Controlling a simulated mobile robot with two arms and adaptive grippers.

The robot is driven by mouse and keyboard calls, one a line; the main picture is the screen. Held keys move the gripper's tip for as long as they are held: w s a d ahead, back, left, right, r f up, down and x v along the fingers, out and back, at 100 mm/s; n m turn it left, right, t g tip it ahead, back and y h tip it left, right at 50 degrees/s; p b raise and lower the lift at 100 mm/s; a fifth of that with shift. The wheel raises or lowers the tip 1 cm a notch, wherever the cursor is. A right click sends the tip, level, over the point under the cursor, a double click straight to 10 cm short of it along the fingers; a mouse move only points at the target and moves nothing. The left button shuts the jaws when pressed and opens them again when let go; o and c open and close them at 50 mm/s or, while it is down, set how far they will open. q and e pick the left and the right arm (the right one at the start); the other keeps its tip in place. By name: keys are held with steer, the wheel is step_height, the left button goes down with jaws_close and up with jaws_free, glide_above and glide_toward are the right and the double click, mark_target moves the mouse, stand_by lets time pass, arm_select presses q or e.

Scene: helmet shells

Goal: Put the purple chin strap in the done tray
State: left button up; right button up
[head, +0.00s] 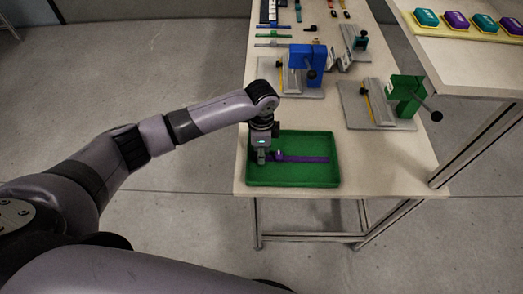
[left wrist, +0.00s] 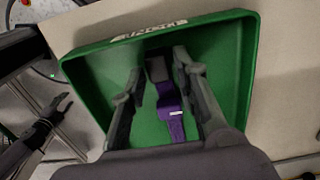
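The purple chin strap (head: 308,159) is inside the green tray (head: 335,178) near the table's front edge and looks to lie on its floor. In the left wrist view the strap (left wrist: 172,115) shows a purple buckle and a dark grey end. The tray (left wrist: 228,50) carries a white label with dark lettering on its rim. My left gripper (head: 262,160) points down into the tray's left part. In the left wrist view its fingers (left wrist: 155,75) are spread, with the strap between them and gaps visible beside it.
A blue clamp fixture (head: 305,60) and a green clamp fixture (head: 405,95) stand behind the tray. Small straps and parts lie at the table's far end. A raised shelf (head: 470,65) at right holds several teal and purple pads. Bare table (head: 385,160) lies right of the tray.

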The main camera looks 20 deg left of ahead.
arm_select(q)
steer(key=shift+o, duration=0.8)
steer(key=shift+r, duration=0.1)
step_height(320, 180, up, 12)
steer(key=shift+b, duration=0.45)
